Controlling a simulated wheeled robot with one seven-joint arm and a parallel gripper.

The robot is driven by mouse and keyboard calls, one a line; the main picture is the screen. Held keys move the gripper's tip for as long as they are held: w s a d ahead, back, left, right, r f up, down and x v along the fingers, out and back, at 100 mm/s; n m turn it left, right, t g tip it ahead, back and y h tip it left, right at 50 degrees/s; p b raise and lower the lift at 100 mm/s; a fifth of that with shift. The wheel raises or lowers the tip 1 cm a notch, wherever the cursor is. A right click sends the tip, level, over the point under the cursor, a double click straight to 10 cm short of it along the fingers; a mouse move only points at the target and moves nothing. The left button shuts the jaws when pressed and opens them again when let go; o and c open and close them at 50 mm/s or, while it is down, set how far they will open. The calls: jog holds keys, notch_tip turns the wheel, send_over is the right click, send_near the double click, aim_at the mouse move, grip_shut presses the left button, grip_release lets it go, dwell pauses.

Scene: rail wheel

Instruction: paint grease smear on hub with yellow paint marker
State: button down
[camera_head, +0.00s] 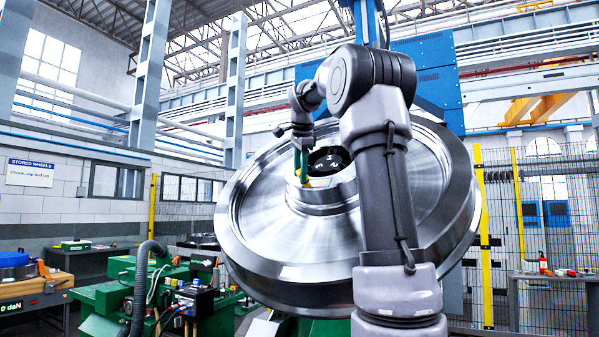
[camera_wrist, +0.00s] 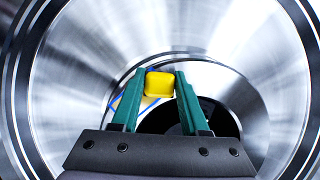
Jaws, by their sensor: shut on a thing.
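The large steel rail wheel (camera_head: 270,225) stands tilted, its bright hub (camera_head: 325,197) ringing a dark bore. It fills the wrist view. My gripper (camera_head: 303,158) is at the hub's upper left in the head view. Its green fingers (camera_wrist: 158,92) are shut on the yellow paint marker (camera_wrist: 159,84), whose yellow body also shows below the fingers in the head view (camera_head: 304,172). Just beyond the marker, a tan patch with a blue outline (camera_wrist: 147,103) shows on the hub, partly hidden by marker and fingers. I cannot tell whether the marker's tip touches the hub.
My arm hides the wheel's right part in the head view. Green machinery (camera_head: 110,300) with a grey hose stands at lower left. A mesh fence (camera_head: 535,220) with yellow posts and a side table (camera_head: 560,278) stand at right.

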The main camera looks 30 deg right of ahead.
jog(key=shift+s+d+r, duration=0.1)
jog(key=shift+s+d, duration=0.5)
jog(key=shift+s, duration=0.2)
jog(key=shift+s+d, duration=0.6)
jog(key=shift+s, duration=0.2)
jog(key=shift+s+d, duration=1.35)
jog(key=shift+s, duration=0.25)
jog(key=shift+w+a, duration=1.35)
jog(key=shift+w, duration=0.3)
jog(key=shift+w+a, duration=1.3)
jog(key=shift+w, duration=0.3)
jog(key=shift+r, duration=0.1)
jog(key=shift+s+a+r, duration=0.7)
jog(key=shift+a+r, duration=0.15)
jog(key=shift+r, duration=0.15)
jog(key=shift+s+a+r, duration=0.65)
jog(key=shift+a+r, duration=0.15)
jog(key=shift+r, duration=0.2)
